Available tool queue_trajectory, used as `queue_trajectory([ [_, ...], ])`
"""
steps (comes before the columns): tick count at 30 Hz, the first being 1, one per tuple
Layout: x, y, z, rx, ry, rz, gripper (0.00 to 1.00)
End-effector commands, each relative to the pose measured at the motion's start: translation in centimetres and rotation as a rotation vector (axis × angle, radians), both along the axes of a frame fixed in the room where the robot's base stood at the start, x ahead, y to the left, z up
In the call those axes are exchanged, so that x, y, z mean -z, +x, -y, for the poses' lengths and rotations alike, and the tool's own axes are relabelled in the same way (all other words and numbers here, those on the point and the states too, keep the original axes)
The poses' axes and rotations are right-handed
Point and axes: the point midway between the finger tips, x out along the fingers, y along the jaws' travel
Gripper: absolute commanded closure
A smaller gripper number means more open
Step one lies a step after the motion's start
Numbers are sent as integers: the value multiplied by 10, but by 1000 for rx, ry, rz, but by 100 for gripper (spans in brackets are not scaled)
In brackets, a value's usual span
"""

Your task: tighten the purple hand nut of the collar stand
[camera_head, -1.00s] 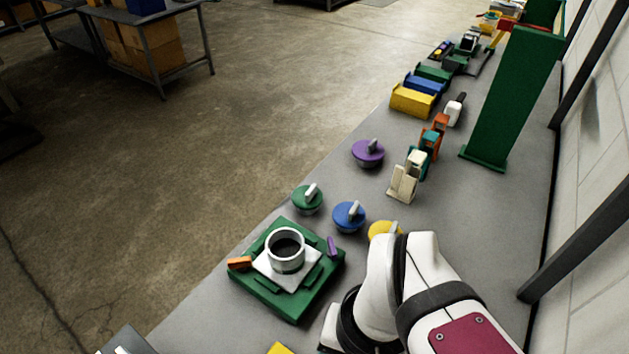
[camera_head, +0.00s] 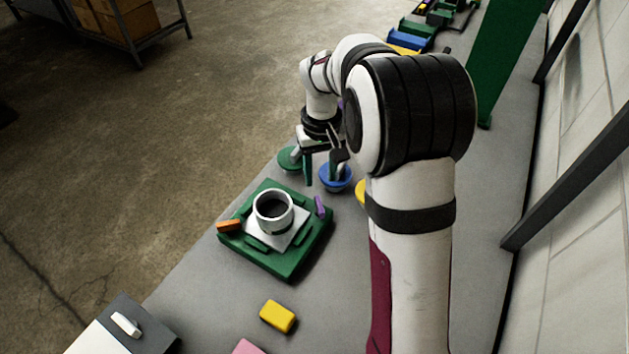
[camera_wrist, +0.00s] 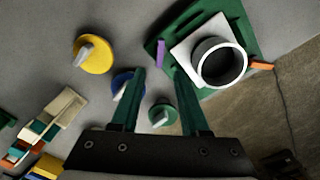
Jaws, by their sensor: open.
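The collar stand (camera_head: 240,240) is a green base on the bench with a white plate and a white ring collar (camera_head: 273,210). Its purple hand nut (camera_head: 320,205) sits upright at the stand's right edge; an orange one (camera_head: 229,226) is at the left edge. My gripper (camera_head: 322,178) is open and empty, pointing down beyond the stand near the blue knob. In the wrist view the purple nut (camera_wrist: 160,53) shows just past and between the fingertips (camera_wrist: 160,72), apart from them. The stand (camera_wrist: 216,92) is at upper right there.
A blue knob (camera_head: 335,179) and a green knob (camera_head: 290,159) stand close around the fingers. A yellow knob (camera_wrist: 93,54) is left in the wrist view. A yellow block (camera_head: 278,316) lies nearer. The green upright (camera_head: 497,50) stands by the wall at right.

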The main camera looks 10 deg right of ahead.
Motion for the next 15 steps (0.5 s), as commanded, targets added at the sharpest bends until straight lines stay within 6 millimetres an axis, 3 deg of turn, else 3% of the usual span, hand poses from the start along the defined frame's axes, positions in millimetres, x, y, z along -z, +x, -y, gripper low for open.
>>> queue_trajectory([
  [6, 64, -1, 0, 0, 1, -4, 55],
  [10, 87, -1, 0, 1, 1, -1, 55],
  [15, 99, 0, 0, 2, 1, 0, 55],
])
